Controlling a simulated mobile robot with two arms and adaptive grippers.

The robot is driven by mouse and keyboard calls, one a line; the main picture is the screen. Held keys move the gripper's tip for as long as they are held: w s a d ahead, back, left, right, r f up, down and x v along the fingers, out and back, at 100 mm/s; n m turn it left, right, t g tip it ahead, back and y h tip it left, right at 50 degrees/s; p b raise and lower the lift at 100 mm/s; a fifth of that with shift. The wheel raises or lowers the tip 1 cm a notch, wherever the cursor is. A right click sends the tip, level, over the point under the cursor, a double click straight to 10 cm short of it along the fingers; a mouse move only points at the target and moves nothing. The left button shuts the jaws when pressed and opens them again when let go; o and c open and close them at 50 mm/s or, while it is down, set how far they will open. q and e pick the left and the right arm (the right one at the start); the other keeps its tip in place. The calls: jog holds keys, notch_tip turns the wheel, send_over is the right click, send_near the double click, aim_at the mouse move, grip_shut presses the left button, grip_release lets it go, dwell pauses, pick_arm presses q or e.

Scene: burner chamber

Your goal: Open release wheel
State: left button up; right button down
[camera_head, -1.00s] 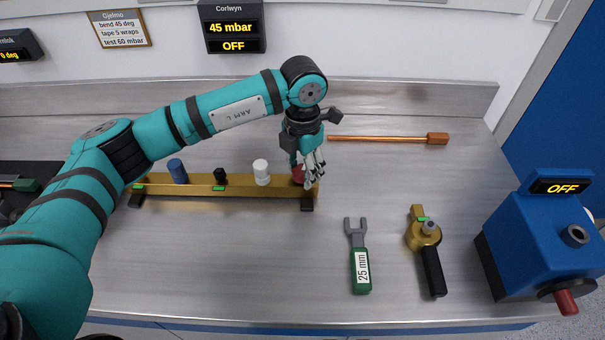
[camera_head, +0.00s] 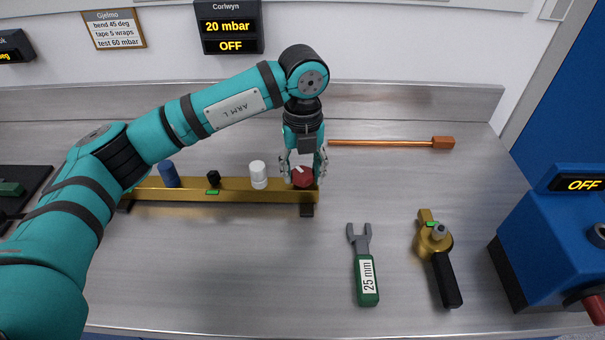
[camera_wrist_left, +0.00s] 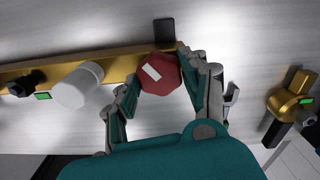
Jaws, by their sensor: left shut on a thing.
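The release wheel is a small dark red knob with a white mark (camera_head: 303,177). It sits at the right end of the brass manifold bar (camera_head: 235,192), and it also shows in the left wrist view (camera_wrist_left: 160,75). My left gripper (camera_head: 304,172) points down over it, with one finger on each side. In the left wrist view the gripper (camera_wrist_left: 157,85) is closed around the red wheel. The white mark lies at a slant in that view. The Corlwyn display (camera_head: 229,27) reads 20 mbar and OFF. My right gripper is out of view.
A white cap (camera_head: 258,175), a black knob (camera_head: 213,178) and a blue cylinder (camera_head: 169,174) stand on the bar. A 25 mm wrench (camera_head: 364,265), a brass valve tool (camera_head: 436,250), a copper rod (camera_head: 390,143) and a blue machine (camera_head: 555,245) surround clear bench.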

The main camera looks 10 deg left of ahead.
aim_at(303, 172)
pick_arm(q)
jog(key=n+b, duration=0.1)
jog(key=n, duration=0.3)
jog(key=shift+n, duration=0.3)
jog(key=shift+w+n+b, duration=0.1)
jog(key=shift+n+b, duration=0.55)
jog(key=shift+n, duration=1.25)
jog(key=o, duration=1.2)
jog(key=shift+c, duration=0.2)
notch_tip(303, 172, up, 12)
